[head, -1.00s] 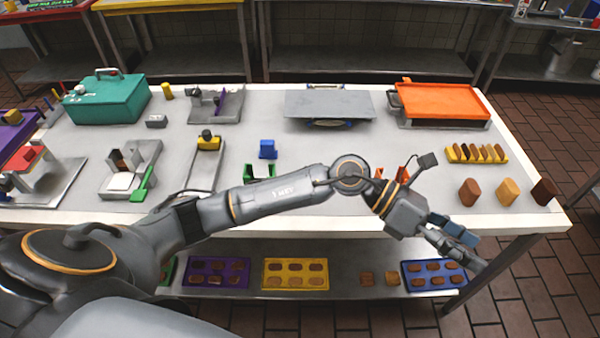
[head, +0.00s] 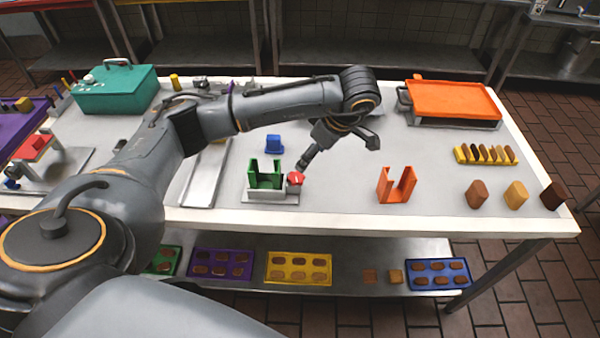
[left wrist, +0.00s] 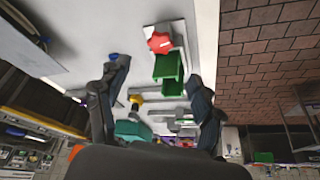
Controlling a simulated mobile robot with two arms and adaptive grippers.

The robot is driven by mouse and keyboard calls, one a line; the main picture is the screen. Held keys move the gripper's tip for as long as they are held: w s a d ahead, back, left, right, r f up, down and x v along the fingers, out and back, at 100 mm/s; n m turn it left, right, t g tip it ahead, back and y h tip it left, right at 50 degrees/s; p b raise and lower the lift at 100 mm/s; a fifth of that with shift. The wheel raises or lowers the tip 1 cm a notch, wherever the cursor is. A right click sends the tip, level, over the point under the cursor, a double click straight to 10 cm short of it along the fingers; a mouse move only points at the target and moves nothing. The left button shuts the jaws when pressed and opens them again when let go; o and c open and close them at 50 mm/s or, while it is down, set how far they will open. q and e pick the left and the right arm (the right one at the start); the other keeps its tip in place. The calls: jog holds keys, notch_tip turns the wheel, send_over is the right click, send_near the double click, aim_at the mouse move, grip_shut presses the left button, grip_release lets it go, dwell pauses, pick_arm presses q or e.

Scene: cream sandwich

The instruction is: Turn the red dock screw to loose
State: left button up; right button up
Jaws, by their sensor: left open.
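The red dock screw (head: 295,179) stands at the right end of a pale base plate (head: 262,198), beside the green dock (head: 265,180), near the table's front edge. In the left wrist view, the red screw (left wrist: 160,42) is a red knob at the top, with the green dock (left wrist: 168,75) just below it. My left gripper (head: 307,160) is just above and behind the screw, pointing down at a slant. In the left wrist view, its fingers (left wrist: 157,73) are apart with nothing held between them. Contact with the screw cannot be made out. My right gripper is not in view.
An orange dock (head: 396,185) stands to the right, with bare table between. A blue block (head: 274,144) sits behind the green dock. A metal rail (head: 205,175) lies to the left. Several upright pieces (head: 515,194) stand at the right front.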

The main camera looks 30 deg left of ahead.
aim_at(297, 177)
pick_arm(q)
jog(key=p+x, duration=0.2)
jog(key=x, duration=0.7)
jog(key=shift+a+f, duration=0.15)
jog(key=shift+f, duration=0.4)
